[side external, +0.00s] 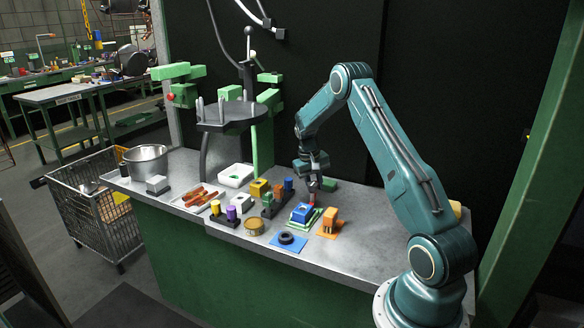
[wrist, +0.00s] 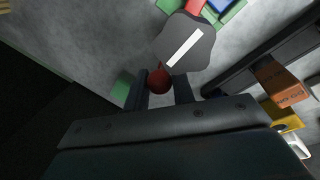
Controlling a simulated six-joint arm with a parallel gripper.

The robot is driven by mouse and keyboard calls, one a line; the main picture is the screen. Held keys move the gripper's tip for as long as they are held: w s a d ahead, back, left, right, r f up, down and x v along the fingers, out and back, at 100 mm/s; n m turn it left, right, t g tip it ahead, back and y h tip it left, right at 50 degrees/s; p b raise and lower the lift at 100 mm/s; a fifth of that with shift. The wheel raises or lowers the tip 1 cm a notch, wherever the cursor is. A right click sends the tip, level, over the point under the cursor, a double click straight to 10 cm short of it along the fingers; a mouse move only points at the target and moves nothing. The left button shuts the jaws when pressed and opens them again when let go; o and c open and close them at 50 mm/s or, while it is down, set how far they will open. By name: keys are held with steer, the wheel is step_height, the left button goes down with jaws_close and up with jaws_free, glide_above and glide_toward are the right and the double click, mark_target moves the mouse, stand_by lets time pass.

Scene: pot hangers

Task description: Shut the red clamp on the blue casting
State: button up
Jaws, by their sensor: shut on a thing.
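The blue casting (side external: 301,212) sits on a green and white base on the bench in the side external view. In the wrist view only a blue corner (wrist: 218,5) shows at the top edge. The red clamp (side external: 312,187) shows as a small red part just behind the casting, under my gripper (side external: 313,176). In the wrist view a round red knob (wrist: 159,88) lies between the fingers of my gripper (wrist: 166,88), which is shut on it. A dark grey plate with a white bar (wrist: 185,45) hides part of the clamp; a red piece (wrist: 195,6) shows beyond it.
An orange block (side external: 329,222) stands right of the casting. A black ring (side external: 287,238) lies on a blue mat in front. Several coloured blocks and a brass tin (side external: 254,226) stand to the left. The bench is clear at the front right.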

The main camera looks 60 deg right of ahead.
steer(key=shift+s+m+g+y, duration=0.15)
steer(key=shift+s+m, duration=0.25)
steer(key=shift+m, duration=0.4)
steer(key=shift+s+m+g+y, duration=0.15)
steer(key=shift+s+m, duration=0.25)
steer(key=shift+m, duration=0.4)
steer(key=o, duration=1)
steer(key=shift+f, duration=0.1)
steer(key=shift+c, duration=0.2)
step_height(320, 180, up, 14)
steer(key=w+a, duration=0.1)
steer(key=w, duration=0.1)
steer(key=shift+w+a, duration=0.15)
steer(key=shift+a, duration=0.05)
